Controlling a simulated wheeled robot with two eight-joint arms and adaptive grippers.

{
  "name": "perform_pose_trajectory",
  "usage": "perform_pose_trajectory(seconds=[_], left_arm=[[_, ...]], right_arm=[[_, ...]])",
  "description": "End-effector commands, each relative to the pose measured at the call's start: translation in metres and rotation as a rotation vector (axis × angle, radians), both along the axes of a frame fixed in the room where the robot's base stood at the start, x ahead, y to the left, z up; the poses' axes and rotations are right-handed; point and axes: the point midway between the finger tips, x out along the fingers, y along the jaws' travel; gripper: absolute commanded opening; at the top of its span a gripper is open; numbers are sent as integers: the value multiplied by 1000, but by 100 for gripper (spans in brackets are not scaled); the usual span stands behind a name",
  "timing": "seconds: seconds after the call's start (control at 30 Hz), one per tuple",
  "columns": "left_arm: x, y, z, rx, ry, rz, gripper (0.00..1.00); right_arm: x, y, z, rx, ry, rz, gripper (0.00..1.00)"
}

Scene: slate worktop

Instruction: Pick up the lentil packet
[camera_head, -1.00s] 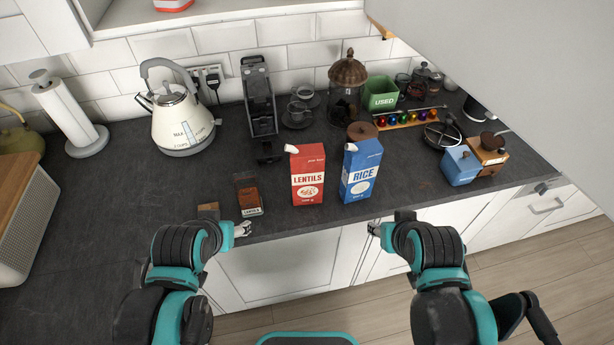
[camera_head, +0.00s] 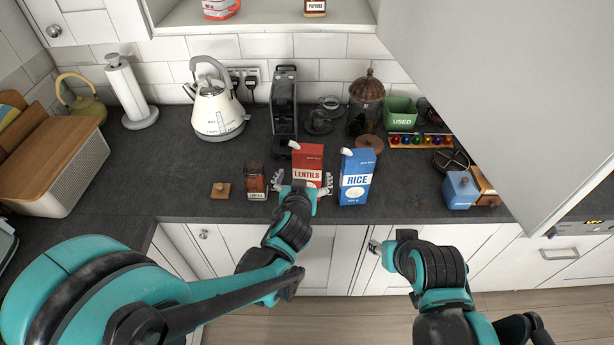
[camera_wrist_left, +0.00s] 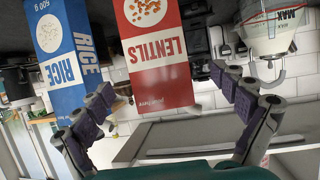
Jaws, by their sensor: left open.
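The red lentil packet (camera_head: 308,160) stands upright on the worktop, its lower part hidden behind my left gripper (camera_head: 303,184). That gripper is open, with one finger at each side of the packet. In the left wrist view the lentil packet (camera_wrist_left: 156,58) appears upside down between the spread fingers (camera_wrist_left: 163,85), which show no grip on it. My right gripper (camera_head: 375,247) is in front of the worktop's front edge, away from the packet; its jaw opening is unclear.
The blue rice packet (camera_head: 356,177) stands close to the right of the lentil packet. A small brown jar (camera_head: 256,182) stands to the left. A coffee machine (camera_head: 284,104) and a kettle (camera_head: 217,110) stand behind.

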Motion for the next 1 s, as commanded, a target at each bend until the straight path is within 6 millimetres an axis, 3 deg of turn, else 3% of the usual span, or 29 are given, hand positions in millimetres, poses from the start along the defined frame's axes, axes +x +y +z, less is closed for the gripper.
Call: perform_pose_trajectory(seconds=[0.43,0.73,0.77,1.0], left_arm=[[56,-8,-26,0,2,3,97],[62,-9,-27,0,2,2,97],[62,-9,-27,0,2,2,94],[62,-9,-27,0,2,2,31]], right_arm=[[0,0,-19,0,0,0,41],[0,0,-20,0,0,0,41],[0,0,-20,0,0,0,41],[0,0,-20,0,0,0,41]])
